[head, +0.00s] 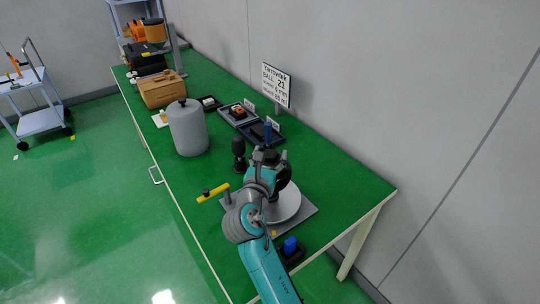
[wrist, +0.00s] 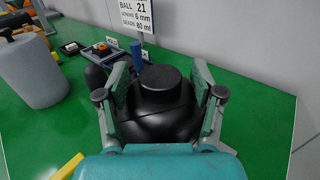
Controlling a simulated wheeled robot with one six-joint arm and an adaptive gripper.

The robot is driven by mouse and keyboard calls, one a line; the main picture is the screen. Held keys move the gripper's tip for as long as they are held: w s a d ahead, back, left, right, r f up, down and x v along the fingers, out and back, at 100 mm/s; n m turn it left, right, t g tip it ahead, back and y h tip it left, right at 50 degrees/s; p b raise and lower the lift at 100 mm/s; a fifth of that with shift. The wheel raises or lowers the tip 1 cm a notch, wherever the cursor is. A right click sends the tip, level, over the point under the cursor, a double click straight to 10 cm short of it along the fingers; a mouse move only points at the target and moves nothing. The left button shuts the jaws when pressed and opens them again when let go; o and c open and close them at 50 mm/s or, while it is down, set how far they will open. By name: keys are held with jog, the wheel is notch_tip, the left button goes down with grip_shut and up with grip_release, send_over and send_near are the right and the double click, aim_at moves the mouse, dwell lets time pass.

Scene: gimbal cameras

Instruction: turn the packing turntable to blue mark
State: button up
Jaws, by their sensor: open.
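The turntable is a pale round disc (head: 288,207) on a grey square plate (head: 309,211) near the table's close end, partly hidden by my arm. A yellow bar (head: 216,191) with a dark knob sticks out at its left; a yellow bar also shows in the wrist view (wrist: 66,167). No blue mark on the disc can be made out. My gripper (head: 268,158) is open above the disc's far side. In the wrist view its fingers (wrist: 160,78) stand apart around a dark rounded form; I cannot tell whether that is my gripper's body or a separate thing.
A blue block (head: 290,245) sits in a black tray close to the disc. A dark upright object (head: 239,155), a grey lidded canister (head: 188,128) and small trays (head: 238,114) stand farther back. A sign (head: 276,84) stands by the wall. The table's right end is clear.

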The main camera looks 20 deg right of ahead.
jog(key=shift+w, duration=0.1)
grip_shut()
jog(key=shift+m+g+h, duration=0.3)
jog(key=shift+m+h, duration=0.1)
jog(key=shift+h, duration=0.1)
grip_release()
jog(key=v, duration=1.2)
dwell(0.4)
